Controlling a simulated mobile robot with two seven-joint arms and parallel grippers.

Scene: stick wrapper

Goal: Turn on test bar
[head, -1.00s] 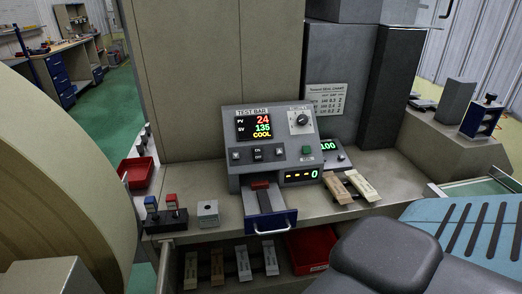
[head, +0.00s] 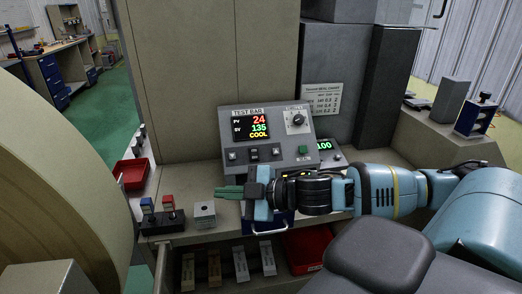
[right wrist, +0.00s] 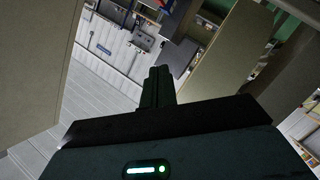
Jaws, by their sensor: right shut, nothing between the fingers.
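The test bar unit (head: 268,142) stands on the bench in the head view. Its screen (head: 250,125) reads PV 24, SV 135 and COOL. A dark rocker switch (head: 252,154) sits between two small buttons below the screen. A knob (head: 297,119) and a green button (head: 303,150) are on its right side. My right gripper (head: 220,192) is shut and empty, pointing left in front of the unit's lower part. It hides most of the drawer and the lower display. Its closed fingers also show in the right wrist view (right wrist: 158,88). My left gripper is not in view.
A block with blue and red switches (head: 160,212) and a small grey box (head: 205,213) stand at the bench's left front. Red bins lie at left (head: 133,172) and on the lower shelf (head: 308,247). A large tan roll (head: 60,160) fills the left.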

